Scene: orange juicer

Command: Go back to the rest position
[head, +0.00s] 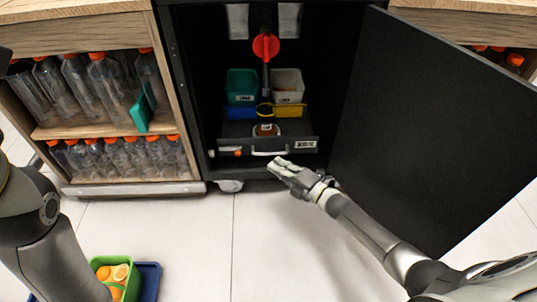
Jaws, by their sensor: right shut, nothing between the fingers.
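My right gripper (283,168) is shut and empty. It hangs in front of the open dark cabinet (180,85), just below the white handle (270,153) of the drawer inside; I cannot tell whether it touches the handle. My right arm reaches in from the lower right. My left arm stands at the left edge of the head view, and its gripper is not visible.
The black cabinet door (425,125) stands wide open at the right, close to my right forearm. A shelf (100,128) with several orange-capped bottles is at the left. A green crate (133,285) of oranges sits low left. Floor in the middle is clear.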

